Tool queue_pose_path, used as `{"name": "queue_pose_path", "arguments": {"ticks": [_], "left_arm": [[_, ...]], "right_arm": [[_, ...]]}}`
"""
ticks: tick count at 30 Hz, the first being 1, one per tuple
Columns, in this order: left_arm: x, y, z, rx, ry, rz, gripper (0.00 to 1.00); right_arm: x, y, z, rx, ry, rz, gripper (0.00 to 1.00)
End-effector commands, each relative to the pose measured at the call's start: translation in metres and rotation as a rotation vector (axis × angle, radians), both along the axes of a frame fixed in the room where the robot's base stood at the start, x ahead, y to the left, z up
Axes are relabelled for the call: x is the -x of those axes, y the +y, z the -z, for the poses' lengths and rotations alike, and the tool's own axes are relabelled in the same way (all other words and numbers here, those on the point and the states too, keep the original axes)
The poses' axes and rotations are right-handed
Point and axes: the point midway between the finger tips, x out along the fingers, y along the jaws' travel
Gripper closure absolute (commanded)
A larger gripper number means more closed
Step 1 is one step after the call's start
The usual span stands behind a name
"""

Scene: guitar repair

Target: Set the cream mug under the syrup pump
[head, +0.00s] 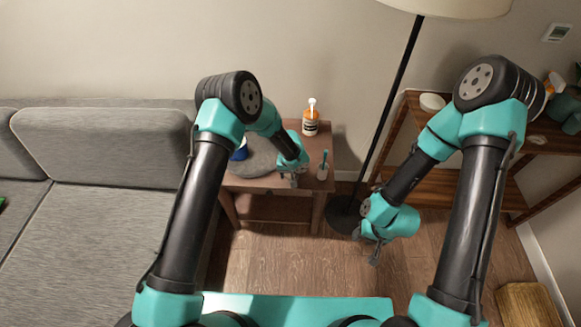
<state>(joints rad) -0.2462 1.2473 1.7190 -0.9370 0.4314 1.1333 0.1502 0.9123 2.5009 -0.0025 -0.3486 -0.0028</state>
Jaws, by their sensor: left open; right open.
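An orange bottle with a white pump top (310,122), which looks like the syrup pump, stands upright at the back right of the small wooden table (265,184). I cannot make out a cream mug; my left arm hides part of the tabletop. My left gripper (293,179) is open, pointing down near the table's front edge, in front of the pump bottle and apart from it. My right gripper (373,250) is open and empty, over the floor to the right of the table.
A grey round object (258,164) and a blue item (240,152) are on the table's left part. A small item with a teal stick (323,167) stands front right. A lamp pole (395,95) rises right of the table; a wooden shelf (440,187) stands beyond.

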Motion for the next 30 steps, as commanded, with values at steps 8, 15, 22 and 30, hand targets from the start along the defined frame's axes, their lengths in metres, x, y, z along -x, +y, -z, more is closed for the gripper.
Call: {"name": "queue_pose_path", "arguments": {"ticks": [8, 15, 22, 30], "left_arm": [[-0.0005, 0.0001, 0.0125, 0.0, -0.001, 0.0, 0.53], [-0.0002, 0.0001, 0.0124, 0.0, -0.001, 0.0, 0.53], [-0.0002, 0.0001, 0.0124, 0.0, -0.001, 0.0, 0.64], [-0.0002, 0.0001, 0.0123, 0.0, -0.001, 0.0, 0.9]], "right_arm": [[0.0, 0.0, 0.0, 0.0, 0.0, 0.0, 0.57], [0.0, 0.0, 0.0, 0.0, 0.0, 0.0, 0.57], [0.0, 0.0, 0.0, 0.0, 0.0, 0.0, 0.57], [0.0, 0.0, 0.0, 0.0, 0.0, 0.0, 0.57]]}}
